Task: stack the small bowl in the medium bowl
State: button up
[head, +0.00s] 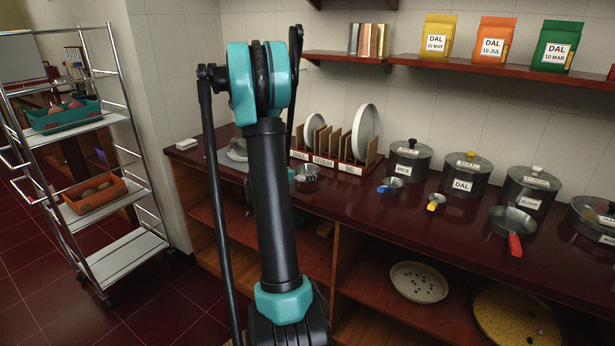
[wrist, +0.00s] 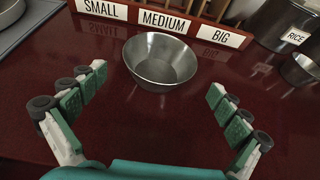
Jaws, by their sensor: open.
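A plain steel bowl (wrist: 160,62) stands upright on the dark red counter in the wrist view, in front of the rack's MEDIUM label. It looks empty. My gripper (wrist: 156,84) is open, with its green-padded fingers spread on the near side of the bowl, one to each side and apart from it. In the head view a steel bowl (head: 308,173) shows just right of my arm, which hides most of my gripper. I see only one such bowl clearly and cannot tell whether it is the small or the medium one.
A plate rack (head: 345,166) with SMALL, MEDIUM and BIG labels stands behind the bowl. Grey metal dishware (head: 237,150) lies left of it. Labelled pots (head: 410,160) and small handled pans (head: 390,186) stand to the right. The counter (wrist: 120,125) between my fingers is clear.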

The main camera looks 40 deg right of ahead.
aim_at(312, 172)
jog(key=shift+x, duration=3.15)
jog(key=shift+a, duration=0.1)
jog(key=c, duration=1.6)
jog(key=shift+o, duration=0.2)
jog(key=shift+r, duration=0.15)
